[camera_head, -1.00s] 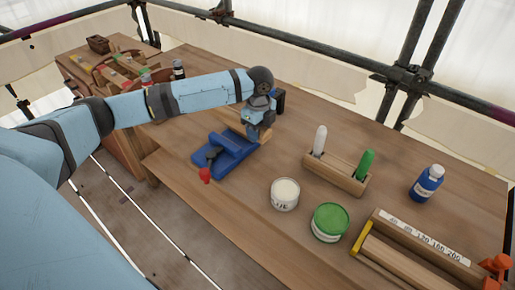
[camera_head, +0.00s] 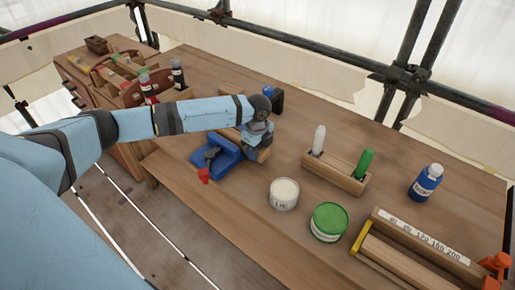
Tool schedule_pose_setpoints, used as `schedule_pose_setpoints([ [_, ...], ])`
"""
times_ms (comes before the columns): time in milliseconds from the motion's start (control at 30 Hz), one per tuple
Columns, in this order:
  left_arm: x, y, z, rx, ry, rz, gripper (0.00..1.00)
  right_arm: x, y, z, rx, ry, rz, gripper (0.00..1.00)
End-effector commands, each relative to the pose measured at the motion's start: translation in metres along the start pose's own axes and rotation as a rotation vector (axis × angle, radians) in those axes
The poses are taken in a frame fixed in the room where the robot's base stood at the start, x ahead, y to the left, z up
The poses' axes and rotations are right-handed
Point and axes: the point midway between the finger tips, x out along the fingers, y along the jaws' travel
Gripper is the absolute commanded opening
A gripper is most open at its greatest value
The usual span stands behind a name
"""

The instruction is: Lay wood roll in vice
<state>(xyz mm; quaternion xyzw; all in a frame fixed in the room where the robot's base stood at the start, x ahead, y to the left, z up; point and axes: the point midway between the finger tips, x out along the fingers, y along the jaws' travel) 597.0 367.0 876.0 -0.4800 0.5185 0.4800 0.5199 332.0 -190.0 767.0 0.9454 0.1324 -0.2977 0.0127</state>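The blue vice (camera_head: 219,157) with its red handle end (camera_head: 203,175) stands on the wooden bench, left of the middle. My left gripper (camera_head: 258,143) is just right of the vice and points down. A light wooden piece, apparently the wood roll (camera_head: 265,154), shows under and beside it and appears held between the fingers. The roll is close to the vice's right side; whether they touch I cannot tell. The fingertips and much of the roll are hidden by the gripper and arm. My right gripper is out of view.
A white tin (camera_head: 284,194) and a green tin (camera_head: 328,222) stand in front. A wooden holder (camera_head: 335,175) with white and green sticks, a blue bottle (camera_head: 426,182) and a long wooden rack (camera_head: 420,245) are to the right. A dark blue object (camera_head: 277,101) is behind the gripper.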

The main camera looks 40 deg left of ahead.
Motion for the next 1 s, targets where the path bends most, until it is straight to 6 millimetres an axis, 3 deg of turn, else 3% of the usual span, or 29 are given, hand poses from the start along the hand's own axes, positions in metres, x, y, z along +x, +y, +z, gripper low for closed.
schedule_pose_setpoints([
  [33, 0.000, 0.000, 0.000, 0.000, 0.000, 0.000, 0.58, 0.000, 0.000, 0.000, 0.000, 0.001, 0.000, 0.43],
  [100, 0.000, 0.000, 0.000, 0.000, 0.000, 0.000, 0.74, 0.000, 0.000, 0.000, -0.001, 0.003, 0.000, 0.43],
  [467, -0.005, 0.000, 0.000, 0.000, 0.000, -0.001, 0.74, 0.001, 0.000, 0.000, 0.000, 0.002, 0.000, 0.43],
  [1000, -0.106, -0.001, 0.000, 0.000, 0.000, -0.001, 0.74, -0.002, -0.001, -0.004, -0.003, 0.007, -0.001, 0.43],
])
